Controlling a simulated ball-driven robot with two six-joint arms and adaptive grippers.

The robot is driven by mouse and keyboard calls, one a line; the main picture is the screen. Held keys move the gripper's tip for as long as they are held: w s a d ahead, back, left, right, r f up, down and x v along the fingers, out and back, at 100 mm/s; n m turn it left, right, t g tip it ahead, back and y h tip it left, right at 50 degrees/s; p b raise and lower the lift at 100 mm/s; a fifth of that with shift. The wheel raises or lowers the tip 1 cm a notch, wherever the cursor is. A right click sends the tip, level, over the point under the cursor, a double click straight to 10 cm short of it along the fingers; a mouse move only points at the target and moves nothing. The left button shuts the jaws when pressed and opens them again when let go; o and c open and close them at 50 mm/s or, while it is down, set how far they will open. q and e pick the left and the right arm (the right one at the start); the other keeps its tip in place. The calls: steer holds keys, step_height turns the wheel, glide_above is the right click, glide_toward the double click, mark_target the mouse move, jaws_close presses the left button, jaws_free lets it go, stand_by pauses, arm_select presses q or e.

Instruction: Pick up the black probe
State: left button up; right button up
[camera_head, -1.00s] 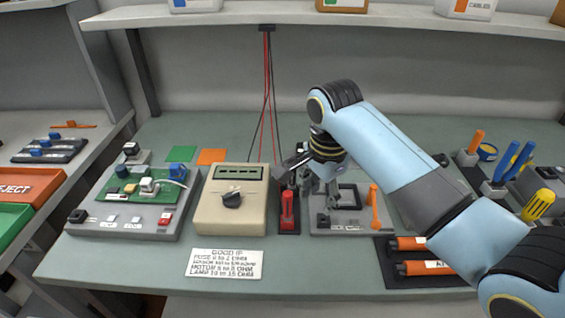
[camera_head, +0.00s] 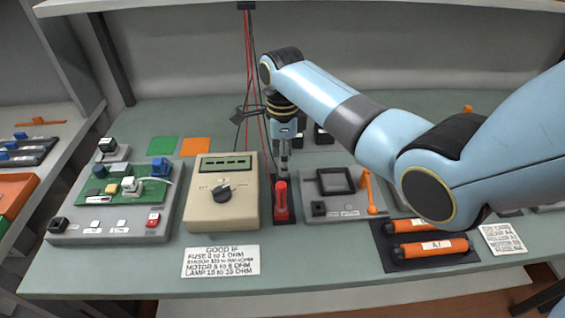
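The red probe (camera_head: 282,198) stands in a dark holder (camera_head: 286,219) just right of the beige meter (camera_head: 221,212). I cannot make out the black probe clearly; the rear of the holder is behind my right gripper. My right gripper (camera_head: 284,166) points down just behind the red probe, at the back of the holder. Its fingers look close together, and I cannot tell whether they hold anything. Black and red leads (camera_head: 249,80) hang from the shelf and pass behind the gripper. My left gripper is out of view.
A grey fixture with a black square frame (camera_head: 333,180) and an orange lever (camera_head: 367,192) is right of the holder. A board tray (camera_head: 108,229) lies left of the meter. Orange cartridges (camera_head: 430,249) lie at front right. A limits card (camera_head: 221,261) lies in front.

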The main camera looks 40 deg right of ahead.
step_height(320, 180, down, 2)
steer(key=shift+f, duration=0.15)
jaws_close()
steer(key=shift+r, duration=0.2)
